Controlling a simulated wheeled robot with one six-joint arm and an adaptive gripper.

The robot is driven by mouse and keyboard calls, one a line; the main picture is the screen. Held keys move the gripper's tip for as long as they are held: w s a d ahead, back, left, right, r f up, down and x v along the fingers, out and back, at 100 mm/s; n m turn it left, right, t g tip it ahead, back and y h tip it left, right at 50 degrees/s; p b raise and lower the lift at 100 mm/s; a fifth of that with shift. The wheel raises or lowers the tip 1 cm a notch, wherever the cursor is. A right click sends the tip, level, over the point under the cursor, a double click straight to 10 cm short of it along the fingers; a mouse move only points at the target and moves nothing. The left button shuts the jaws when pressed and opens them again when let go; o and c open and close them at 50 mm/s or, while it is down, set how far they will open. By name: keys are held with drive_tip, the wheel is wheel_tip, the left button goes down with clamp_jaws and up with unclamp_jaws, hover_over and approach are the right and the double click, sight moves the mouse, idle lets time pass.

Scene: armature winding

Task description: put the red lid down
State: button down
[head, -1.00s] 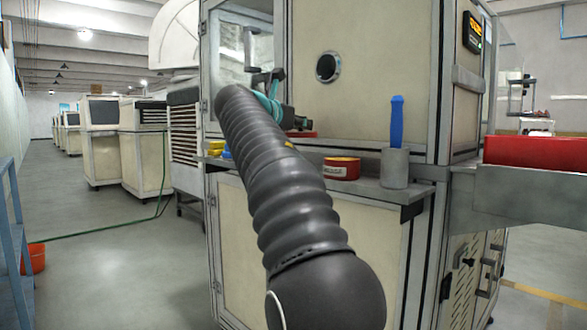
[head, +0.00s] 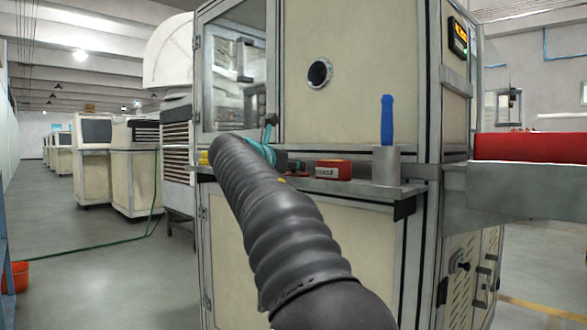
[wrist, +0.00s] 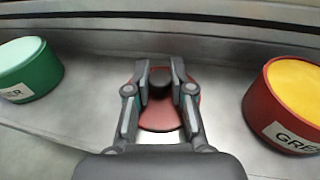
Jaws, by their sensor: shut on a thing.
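The red lid (wrist: 160,118) is a flat round disc with a dark knob on top, in the middle of the wrist view. My gripper (wrist: 160,84) is shut on the lid's knob, one finger at each side. The lid is low over the grey shelf (wrist: 88,100); I cannot tell whether it touches. In the head view my arm hides much of the gripper, and a bit of the red lid (head: 298,166) shows left of the red tin (head: 333,170). That tin (wrist: 292,105) is open on top, with yellow contents and a "GRE..." label.
A green tin (wrist: 28,70) stands on the shelf to the left in the wrist view. A grey cup (head: 386,165) with a blue-handled tool (head: 387,120) stands right of the red tin. The machine wall (head: 345,75) rises behind the shelf. Bare shelf lies between the tins.

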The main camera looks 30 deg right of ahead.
drive_tip(key=shift+f, duration=0.15)
drive_tip(key=c, duration=1)
unclamp_jaws()
drive_tip(key=shift+s+a+r, duration=0.1)
drive_tip(key=shift+a+r, duration=0.05)
drive_tip(key=shift+r, duration=0.05)
drive_tip(key=p+v, duration=0.1)
drive_tip(key=v, duration=1)
drive_tip(key=shift+s+a, duration=0.15)
drive_tip(key=shift+a, duration=0.15)
